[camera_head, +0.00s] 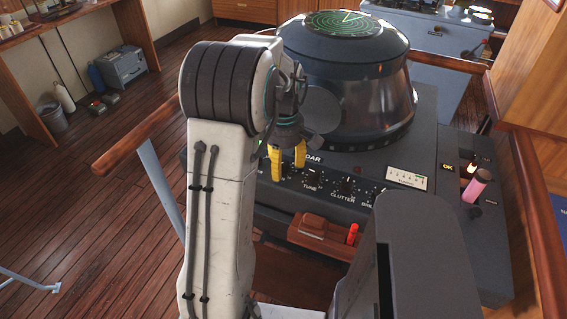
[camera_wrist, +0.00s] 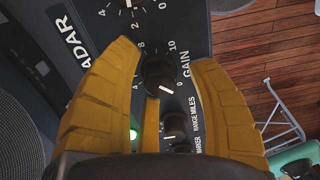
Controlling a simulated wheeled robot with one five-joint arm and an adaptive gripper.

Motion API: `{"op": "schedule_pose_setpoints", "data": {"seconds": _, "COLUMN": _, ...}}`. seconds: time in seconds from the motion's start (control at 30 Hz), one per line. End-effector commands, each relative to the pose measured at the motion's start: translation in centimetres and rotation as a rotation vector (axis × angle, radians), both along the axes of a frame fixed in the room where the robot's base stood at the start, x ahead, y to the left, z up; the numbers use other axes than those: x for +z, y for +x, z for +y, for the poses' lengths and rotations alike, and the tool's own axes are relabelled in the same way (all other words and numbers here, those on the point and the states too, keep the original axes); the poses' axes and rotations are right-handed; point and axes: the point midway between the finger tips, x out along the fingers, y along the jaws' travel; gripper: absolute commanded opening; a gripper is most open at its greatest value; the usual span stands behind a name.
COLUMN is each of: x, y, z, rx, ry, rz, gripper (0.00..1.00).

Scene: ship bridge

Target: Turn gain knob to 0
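The gain knob (camera_wrist: 160,73) is a dark round knob on the dark radar panel (camera_wrist: 105,40), beside the word GAIN, with a number scale around it. My gripper (camera_wrist: 163,58) has thick yellow fingers, spread open on the left and right of the knob with gaps showing. A narrower yellow piece stands just below the knob; I cannot tell if it touches. In the head view my gripper (camera_head: 288,160) is at the left of the panel front and hides the gain knob.
A range knob (camera_wrist: 174,126) is close below the gain knob, and another knob (camera_wrist: 129,3) is above it. The radar dome (camera_head: 350,70) rises behind my gripper. A wooden rail (camera_head: 137,143) runs at the left. A clutter knob (camera_head: 346,186) is to the right.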

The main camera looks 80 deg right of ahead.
Motion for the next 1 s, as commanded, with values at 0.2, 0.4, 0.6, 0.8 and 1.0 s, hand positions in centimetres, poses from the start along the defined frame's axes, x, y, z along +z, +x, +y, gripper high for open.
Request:
{"op": "schedule_pose_setpoints", "data": {"seconds": 0.2, "x": 0.1, "y": 0.0, "z": -0.1, "rx": 0.000, "ry": -0.003, "rz": 0.001, "gripper": 0.53}}
{"op": "schedule_pose_setpoints", "data": {"seconds": 0.4, "x": 1.3, "y": 0.0, "z": -0.2, "rx": -0.001, "ry": -0.006, "rz": 0.000, "gripper": 0.53}}
{"op": "schedule_pose_setpoints", "data": {"seconds": 0.6, "x": 4.4, "y": 0.0, "z": -0.2, "rx": 0.000, "ry": -0.008, "rz": 0.001, "gripper": 0.53}}
{"op": "schedule_pose_setpoints", "data": {"seconds": 0.8, "x": 7.8, "y": 0.0, "z": -0.2, "rx": 0.000, "ry": -0.007, "rz": 0.001, "gripper": 0.53}}
{"op": "schedule_pose_setpoints", "data": {"seconds": 1.0, "x": 10.4, "y": 0.0, "z": -0.1, "rx": 0.000, "ry": -0.004, "rz": 0.000, "gripper": 0.53}}
